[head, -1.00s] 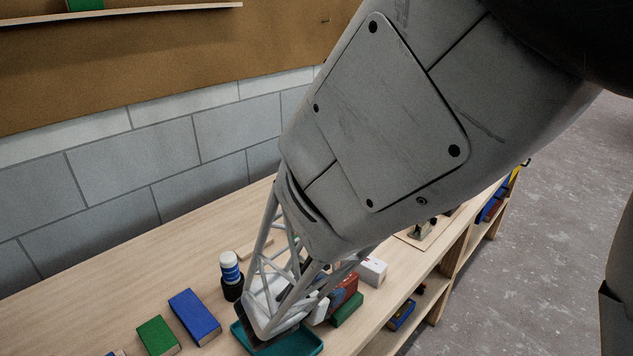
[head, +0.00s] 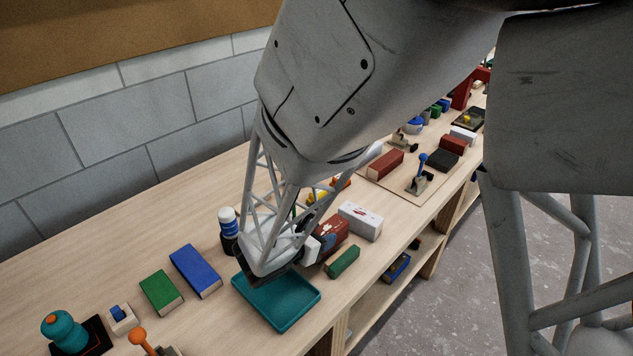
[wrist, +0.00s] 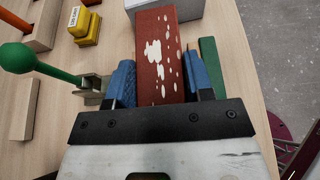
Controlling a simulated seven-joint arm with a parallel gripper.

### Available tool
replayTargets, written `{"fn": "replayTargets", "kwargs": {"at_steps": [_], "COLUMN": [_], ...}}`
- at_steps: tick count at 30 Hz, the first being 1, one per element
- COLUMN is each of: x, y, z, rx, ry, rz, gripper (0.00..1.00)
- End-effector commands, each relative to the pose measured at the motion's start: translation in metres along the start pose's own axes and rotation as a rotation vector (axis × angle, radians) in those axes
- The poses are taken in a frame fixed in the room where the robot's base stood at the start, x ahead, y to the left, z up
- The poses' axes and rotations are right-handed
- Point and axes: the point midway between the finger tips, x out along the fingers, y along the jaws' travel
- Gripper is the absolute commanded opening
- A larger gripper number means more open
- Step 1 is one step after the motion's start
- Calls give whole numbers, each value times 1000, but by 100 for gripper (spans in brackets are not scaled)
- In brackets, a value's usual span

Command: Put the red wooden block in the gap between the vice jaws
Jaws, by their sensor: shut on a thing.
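The red block (wrist: 160,55), splashed with pale paint, lies between the two blue fingers of my gripper (wrist: 164,82) in the wrist view. The fingers are shut on its sides. In the head view the red block (head: 333,230) shows beyond my gripper (head: 318,243), near the far right corner of the teal tray. Whether its underside touches the bench cannot be told. I cannot make out the vice or its gap for certain. Another red block (head: 386,163) lies on a thin board farther back.
A green block (head: 342,261) and a white box (head: 360,220) are close to the held block. The teal tray (head: 285,322) lies below my wrist. A green-knobbed clamp (wrist: 18,58) stands left in the wrist view. A blue-handled clamp (head: 421,172) is on the board.

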Motion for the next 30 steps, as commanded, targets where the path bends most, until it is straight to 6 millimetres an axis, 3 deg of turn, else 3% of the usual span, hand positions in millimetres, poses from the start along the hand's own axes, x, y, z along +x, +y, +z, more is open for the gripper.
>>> {"fn": "replayTargets", "kwargs": {"at_steps": [7, 22, 23, 27, 30], "x": [8, 10, 10, 10, 10], "y": [0, 0, 0, 0, 0], "z": [-20, -24, -24, -24, -24], "rx": [-1, 0, 0, 1, 1], "ry": [0, 0, 0, 0, 0], "rz": [0, 1, 1, 1, 1], "gripper": [20, 20, 49, 71, 73]}}
